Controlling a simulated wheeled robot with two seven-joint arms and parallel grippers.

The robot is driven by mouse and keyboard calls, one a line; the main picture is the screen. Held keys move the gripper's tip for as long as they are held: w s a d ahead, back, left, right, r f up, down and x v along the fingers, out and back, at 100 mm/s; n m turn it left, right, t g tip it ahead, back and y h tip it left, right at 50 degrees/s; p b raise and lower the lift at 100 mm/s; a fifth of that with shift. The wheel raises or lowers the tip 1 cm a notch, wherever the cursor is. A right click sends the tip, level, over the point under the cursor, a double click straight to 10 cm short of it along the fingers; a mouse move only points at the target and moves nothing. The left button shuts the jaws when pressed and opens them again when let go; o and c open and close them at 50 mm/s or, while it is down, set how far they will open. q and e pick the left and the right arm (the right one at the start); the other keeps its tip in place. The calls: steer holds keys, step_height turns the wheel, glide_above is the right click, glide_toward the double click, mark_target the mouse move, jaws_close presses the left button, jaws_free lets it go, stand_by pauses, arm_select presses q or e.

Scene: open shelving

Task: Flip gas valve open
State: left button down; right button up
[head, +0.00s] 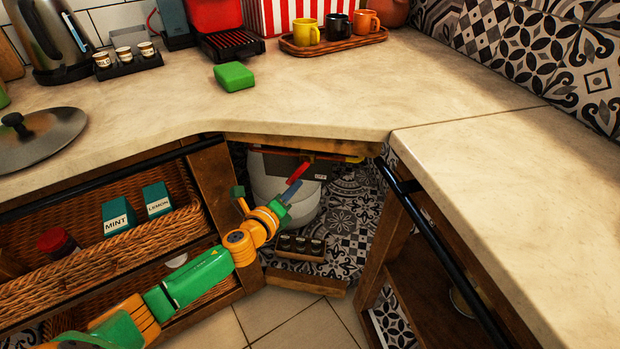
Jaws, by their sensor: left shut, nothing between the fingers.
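The gas valve's red handle (298,172) shows in the corner recess under the counter, slanting up to the right. A dark panel marked OFF (320,177) is just right of it. A white rounded tank (262,178) stands below and behind. My left gripper (289,191) is shut and empty, reaching into the recess with its tips at the lower end of the red handle. I cannot tell whether they touch. My right gripper is out of view.
Counter edges (300,133) overhang the recess. Wooden posts (212,180) and black rails (440,245) flank it. A small rack of dark jars (300,245) sits low inside. A wicker basket (150,235) with boxes is at left. A green sponge (234,77) lies on the counter.

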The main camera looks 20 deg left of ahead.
arm_select(q)
steer(key=shift+a+r+m+g+y+p, duration=0.3)
steer(key=shift+a+r+m+p, duration=0.3)
steer(key=shift+p, duration=0.6)
steer(key=m+p, duration=0.1)
steer(key=p, duration=0.1)
steer(key=a+r+m+y+p, duration=0.1)
steer(key=m+p, duration=0.1)
steer(key=a+r+m+g+y+p, duration=0.1)
steer(key=p, duration=0.2)
steer(key=shift+s+m, duration=0.25)
steer(key=shift+m, duration=0.15)
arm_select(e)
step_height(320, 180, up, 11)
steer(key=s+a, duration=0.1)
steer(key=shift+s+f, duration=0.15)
arm_select(q)
steer(key=shift+d, duration=0.1)
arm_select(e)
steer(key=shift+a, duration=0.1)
arm_select(q)
steer(key=shift+w+d+r+p, duration=0.15)
steer(key=shift+d+p, duration=0.25)
steer(key=shift+d, duration=0.3)
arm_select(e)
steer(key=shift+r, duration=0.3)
